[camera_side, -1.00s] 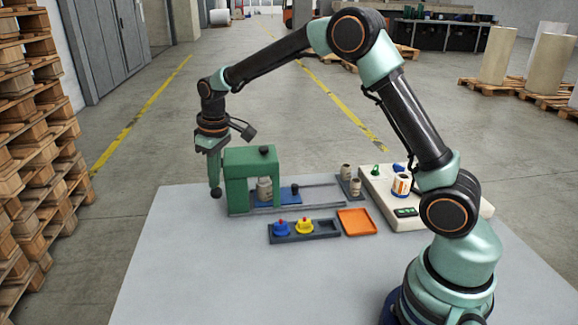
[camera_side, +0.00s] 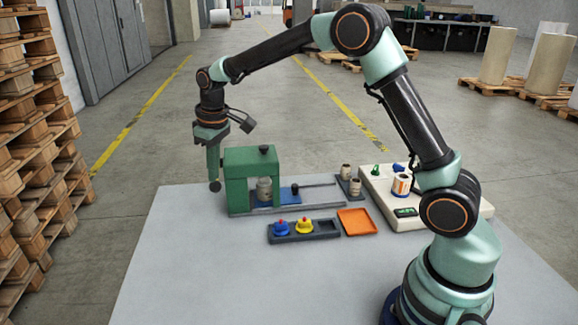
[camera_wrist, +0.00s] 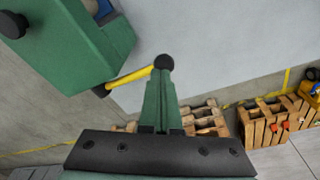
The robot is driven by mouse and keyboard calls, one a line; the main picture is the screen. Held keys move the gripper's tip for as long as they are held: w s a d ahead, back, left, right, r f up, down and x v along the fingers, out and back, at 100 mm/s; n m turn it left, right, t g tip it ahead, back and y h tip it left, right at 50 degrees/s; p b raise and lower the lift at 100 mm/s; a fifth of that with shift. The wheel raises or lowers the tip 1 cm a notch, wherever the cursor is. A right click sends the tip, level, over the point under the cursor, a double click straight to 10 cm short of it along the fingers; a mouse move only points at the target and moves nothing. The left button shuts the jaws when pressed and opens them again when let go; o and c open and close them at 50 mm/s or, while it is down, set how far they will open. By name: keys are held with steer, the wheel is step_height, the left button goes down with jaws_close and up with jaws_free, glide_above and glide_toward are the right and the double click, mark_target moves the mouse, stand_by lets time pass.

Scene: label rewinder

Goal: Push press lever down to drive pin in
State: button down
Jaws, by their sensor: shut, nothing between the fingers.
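The green press (camera_side: 251,162) stands at the left of the grey table. A roller-like pale part (camera_side: 264,188) sits under its arch; the pin cannot be made out. In the wrist view the press body (camera_wrist: 75,45) is at upper left, and its yellow press lever (camera_wrist: 130,76) sticks out sideways with a black ball knob (camera_wrist: 164,62). The knob also shows in the side view (camera_side: 215,187). My gripper (camera_side: 213,177) points down, shut and empty, with its fingertips (camera_wrist: 160,78) right at the knob. I cannot tell whether they touch it.
A blue carriage (camera_side: 285,196) on rails runs right of the press. In front are a dark tray (camera_side: 326,226) with blue and yellow knobbed pieces and an orange tray (camera_side: 358,222). A pale machine base (camera_side: 378,190) stands to the right. The front left table is clear.

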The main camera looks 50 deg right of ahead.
step_height(320, 180, up, 8)
steer(key=shift+r, duration=0.2)
stand_by(0.8)
steer(key=s+d+r+m+t, duration=0.15)
steer(key=s+r, duration=0.35)
steer(key=s, duration=0.6)
steer(key=s+f+m+t, duration=0.1)
steer(key=s+f, duration=0.3)
steer(key=s, duration=0.8)
steer(key=shift+d+f+t, duration=0.3)
steer(key=shift+d+t, duration=0.05)
steer(key=shift+t, duration=0.4)
